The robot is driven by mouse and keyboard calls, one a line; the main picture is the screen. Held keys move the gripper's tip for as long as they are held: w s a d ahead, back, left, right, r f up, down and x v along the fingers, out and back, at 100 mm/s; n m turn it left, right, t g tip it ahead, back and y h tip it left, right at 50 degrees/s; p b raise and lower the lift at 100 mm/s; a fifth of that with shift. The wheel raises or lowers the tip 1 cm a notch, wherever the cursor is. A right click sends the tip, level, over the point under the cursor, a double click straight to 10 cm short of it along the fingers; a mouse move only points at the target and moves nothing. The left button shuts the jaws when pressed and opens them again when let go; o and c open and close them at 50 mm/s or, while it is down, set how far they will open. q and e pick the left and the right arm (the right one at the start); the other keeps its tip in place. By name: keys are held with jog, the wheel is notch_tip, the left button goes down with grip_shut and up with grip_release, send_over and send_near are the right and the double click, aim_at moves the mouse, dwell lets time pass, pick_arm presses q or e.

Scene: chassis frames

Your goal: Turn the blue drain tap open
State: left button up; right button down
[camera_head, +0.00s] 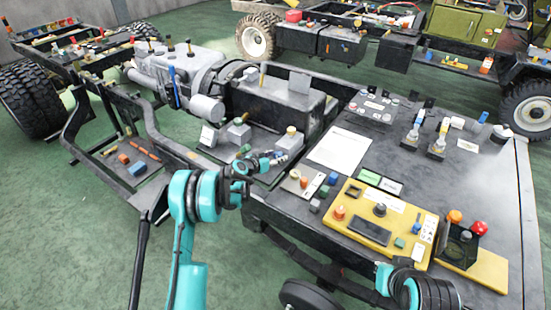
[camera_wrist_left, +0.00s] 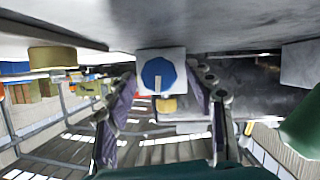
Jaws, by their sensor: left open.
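A blue faceted knob (camera_wrist_left: 158,75) with a white pointer mark shows in the left wrist view, on a pale square plate; it looks like the drain tap. The pointer points down in that picture. My left gripper (camera_wrist_left: 168,88) is open, with one finger on each side of the knob in the picture. I cannot tell whether the fingers touch it. In the head view my left gripper (camera_head: 266,163) is beside the grey block in the middle of the chassis. The knob cannot be made out there. My right gripper is out of view; only part of my right arm shows at the bottom right.
A brass-coloured piece (camera_wrist_left: 168,104) sits just below the knob in the wrist view. A grey surface overhangs the gripper. In the head view a yellow control panel (camera_head: 350,240) lies on the deck at right, and small blocks (camera_head: 138,168) lie on the tray at left.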

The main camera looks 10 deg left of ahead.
pick_arm(q)
jog(key=shift+c, duration=0.4)
jog(key=c, duration=1.1)
jog(key=shift+a+n+h, duration=0.1)
jog(key=shift+n+h, duration=0.2)
jog(key=shift+n, duration=0.2)
jog(key=o, duration=1.2)
jog(key=v, duration=1.2)
jog(key=shift+r, duration=0.2)
jog(key=shift+w, duration=0.1)
